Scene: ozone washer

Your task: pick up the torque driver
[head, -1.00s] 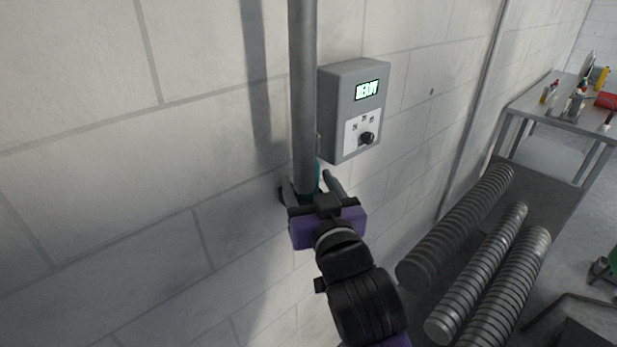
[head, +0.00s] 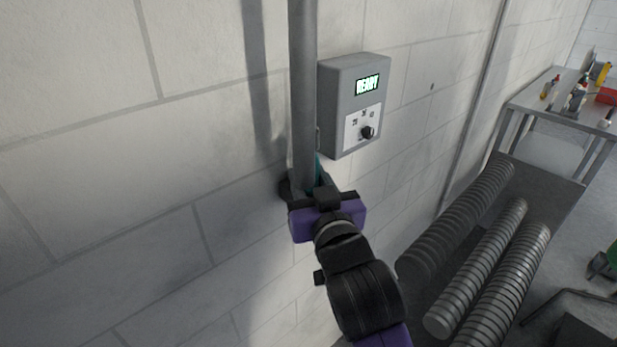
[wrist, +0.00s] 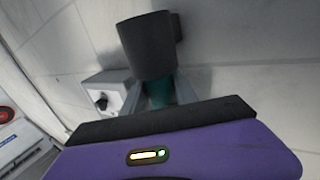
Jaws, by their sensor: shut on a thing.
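The torque driver appears to be the teal piece (head: 318,168) mostly hidden behind my gripper's fingers and the grey pole. In the wrist view its teal part (wrist: 160,93) sits between the two grey fingers, with a dark grey cylinder (wrist: 148,45) just beyond it. I cannot tell whether that cylinder belongs to the driver. My gripper (head: 308,186) is shut on the teal piece, close to the block wall and below the grey box. The fingers also show in the wrist view (wrist: 160,98), one on each side of the teal.
A vertical grey pole (head: 302,90) comes down in front of my fingers. A grey control box (head: 352,104) reading READY, with a knob, hangs on the wall. Several ribbed dark rolls (head: 478,267) lie lower right. A cluttered table (head: 545,108) stands at far right.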

